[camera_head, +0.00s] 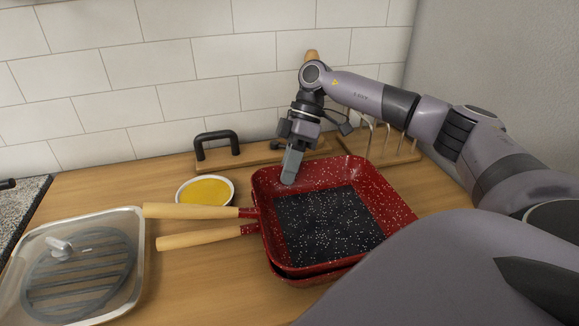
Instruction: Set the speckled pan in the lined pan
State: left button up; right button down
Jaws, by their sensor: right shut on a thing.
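The speckled pan (385,200) is red with white flecks and has a dark speckled square base inside. It sits over another red pan (300,278), which shows only as a rim along the front and a second wooden handle (200,238). The upper pan's wooden handle (190,211) points left, roughly alongside the lower one. The lower pan's inside is hidden, so I cannot see a lining or whether the upper pan is fully seated. My right gripper (290,168) points down, shut on the speckled pan's far-left rim. My left gripper is not in view.
A glass-lidded square dish (140,245) with a dark ridged grill inside stands at the left. A yellow-filled bowl (205,191) sits behind the handles. A board with a black handle (216,145) and a wire rack (385,140) stand along the tiled wall.

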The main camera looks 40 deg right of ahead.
jog(key=shift+d+f, duration=0.15)
jog(key=shift+f, duration=0.35)
jog(key=c, duration=1.2)
grip_release()
jog(key=shift+o, duration=0.2)
jog(key=v, duration=0.8)
jog(key=shift+a+r, duration=0.2)
jog(key=shift+a, duration=0.15)
